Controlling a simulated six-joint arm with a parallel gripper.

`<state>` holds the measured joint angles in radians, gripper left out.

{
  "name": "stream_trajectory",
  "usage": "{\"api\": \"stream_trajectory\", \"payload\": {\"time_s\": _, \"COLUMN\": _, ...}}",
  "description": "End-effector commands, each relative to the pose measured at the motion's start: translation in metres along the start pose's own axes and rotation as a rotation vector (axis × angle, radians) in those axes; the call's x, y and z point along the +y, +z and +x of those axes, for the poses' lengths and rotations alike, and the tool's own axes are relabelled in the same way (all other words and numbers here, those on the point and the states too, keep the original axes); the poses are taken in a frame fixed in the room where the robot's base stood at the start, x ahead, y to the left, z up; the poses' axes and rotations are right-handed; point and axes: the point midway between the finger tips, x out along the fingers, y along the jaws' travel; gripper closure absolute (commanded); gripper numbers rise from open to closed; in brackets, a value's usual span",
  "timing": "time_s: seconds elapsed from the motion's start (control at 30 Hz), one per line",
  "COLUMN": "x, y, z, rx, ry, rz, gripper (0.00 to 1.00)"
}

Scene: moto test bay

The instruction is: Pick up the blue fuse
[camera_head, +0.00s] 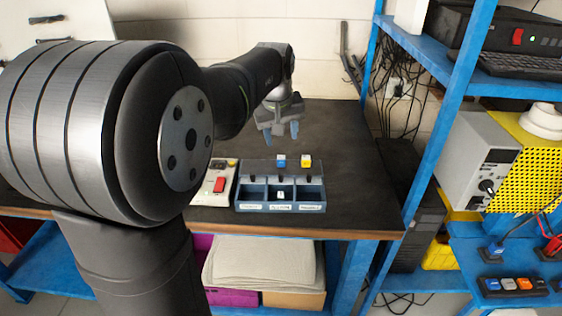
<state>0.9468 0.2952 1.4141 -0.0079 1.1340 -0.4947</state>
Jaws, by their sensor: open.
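The blue fuse (281,160) stands at the back of a blue-grey fuse holder box (282,208) with labelled compartments on the dark table. A yellow fuse (306,161) stands just to its right. A small white piece (281,195) sits in the middle compartment. My gripper (282,133) is above and behind the box, with its bluish fingers pointing down, apart and empty. It is apart from the blue fuse, which shows below the fingertips in the picture.
A white panel with a red switch (219,184) lies left of the box. A blue shelf frame (440,130) with devices and hanging cables stands at the right. The dark table (345,150) is clear right of the box. My arm covers the left side of the view.

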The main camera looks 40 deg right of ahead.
Motion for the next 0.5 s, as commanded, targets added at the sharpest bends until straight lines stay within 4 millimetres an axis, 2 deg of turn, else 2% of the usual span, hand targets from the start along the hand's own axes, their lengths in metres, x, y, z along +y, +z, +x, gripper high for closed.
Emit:
{"api": "stream_trajectory", "payload": {"time_s": 0.1, "x": 0.007, "y": -0.004, "z": -0.02, "rx": 0.07, "ry": -0.023, "rz": 0.199, "gripper": 0.51}}
{"api": "stream_trajectory", "payload": {"time_s": 0.27, "x": 0.009, "y": -0.007, "z": -0.028, "rx": 0.107, "ry": -0.043, "rz": 0.318, "gripper": 0.51}}
{"api": "stream_trajectory", "payload": {"time_s": 0.37, "x": 0.009, "y": -0.009, "z": -0.018, "rx": 0.109, "ry": -0.046, "rz": 0.331, "gripper": 0.51}}
{"api": "stream_trajectory", "payload": {"time_s": 0.5, "x": 0.008, "y": -0.011, "z": 0.011, "rx": 0.106, "ry": -0.046, "rz": 0.329, "gripper": 0.51}}
